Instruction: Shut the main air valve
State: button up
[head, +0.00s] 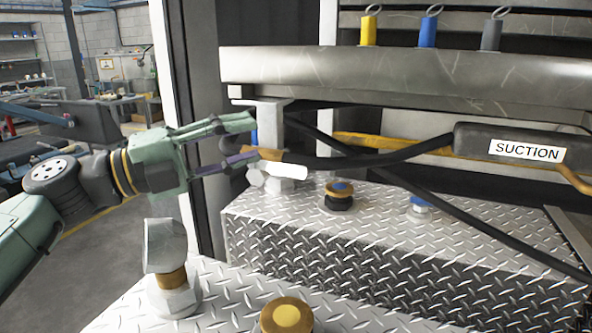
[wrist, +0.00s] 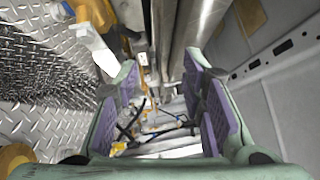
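A pale lever handle (head: 284,171), which looks like the air valve's handle, lies about level at the left end of the tread-plate box, beside a brass fitting with a black hose. It also shows at the upper left in the wrist view (wrist: 95,48), outside and left of my fingers. My gripper (head: 254,139) reaches in from the left with its fingers spread and nothing between the pads. In the head view the lower finger is close to the handle and overlaps the fitting; I cannot tell if they touch. No label names this valve.
A thick metal beam (head: 400,80) crosses above. Brass-and-blue caps (head: 340,189) stand on the tread plate. A metal post with a hex block (head: 165,247) stands below my gripper.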

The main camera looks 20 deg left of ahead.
aim_at(277, 172)
jog(key=f+p, duration=0.1)
jog(key=f, duration=0.5)
jog(key=shift+d+f, duration=0.2)
jog(key=p+x, duration=0.2)
jog(key=x, duration=0.4)
jog(key=shift+w, duration=0.1)
jog(key=shift+w+d, duration=0.4)
jog(key=shift+d, duration=0.05)
jog(key=shift+c, duration=0.3)
grip_shut()
